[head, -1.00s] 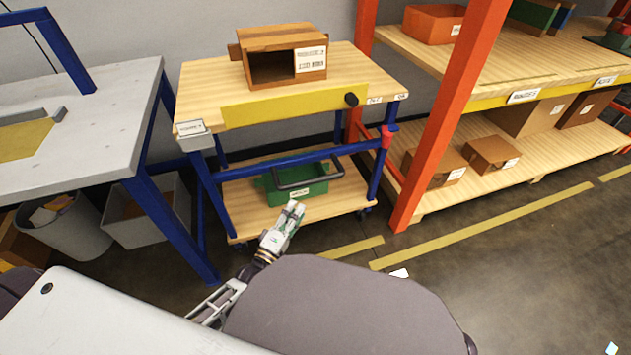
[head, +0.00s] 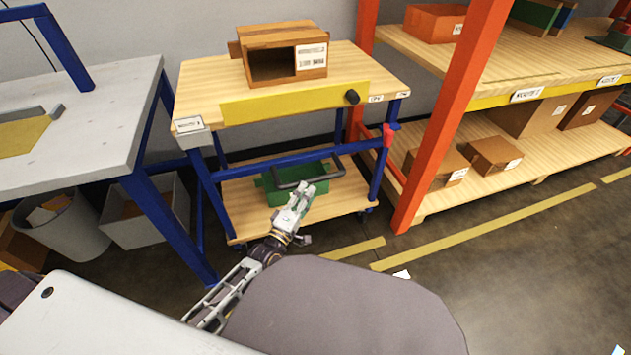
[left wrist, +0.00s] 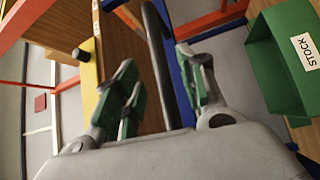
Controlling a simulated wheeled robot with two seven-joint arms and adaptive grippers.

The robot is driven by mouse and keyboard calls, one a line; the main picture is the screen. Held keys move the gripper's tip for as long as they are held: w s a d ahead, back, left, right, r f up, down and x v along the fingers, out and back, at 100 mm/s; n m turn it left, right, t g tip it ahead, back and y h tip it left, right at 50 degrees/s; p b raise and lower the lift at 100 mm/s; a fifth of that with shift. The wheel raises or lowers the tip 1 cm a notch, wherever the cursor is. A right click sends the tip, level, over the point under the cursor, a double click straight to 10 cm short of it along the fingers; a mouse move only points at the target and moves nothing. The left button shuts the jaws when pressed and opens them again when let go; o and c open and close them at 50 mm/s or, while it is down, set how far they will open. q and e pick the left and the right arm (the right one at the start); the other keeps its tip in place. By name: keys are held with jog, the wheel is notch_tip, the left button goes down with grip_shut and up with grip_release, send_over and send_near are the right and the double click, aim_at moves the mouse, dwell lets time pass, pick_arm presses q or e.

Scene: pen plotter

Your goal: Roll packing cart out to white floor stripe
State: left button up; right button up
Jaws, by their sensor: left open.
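The packing cart (head: 190,85) has a blue frame, a wooden top and a wooden lower shelf. It stands between the grey table and the orange rack. A dark bar handle (head: 325,178) sticks out from its front; it also shows in the left wrist view (left wrist: 158,45). My left gripper (head: 304,192) is open at this handle. In the left wrist view the bar runs between the spread fingers of the gripper (left wrist: 163,75); contact cannot be told. My right gripper is not in view. Small white floor patches (head: 402,274) show; a full white stripe is not visible.
An open brown box (head: 285,55) sits on the cart top, a green STOCK bin (left wrist: 285,70) on its lower shelf. A grey table (head: 100,125) stands close at left, an orange rack post (head: 440,120) close at right. Yellow lines (head: 480,230) cross open floor at front right.

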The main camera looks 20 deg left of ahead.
aim_at(316, 179)
pick_arm(q)
jog(key=shift+b+x, duration=1.05)
jog(key=shift+x, duration=2.5)
jog(key=shift+c, duration=0.2)
grip_shut()
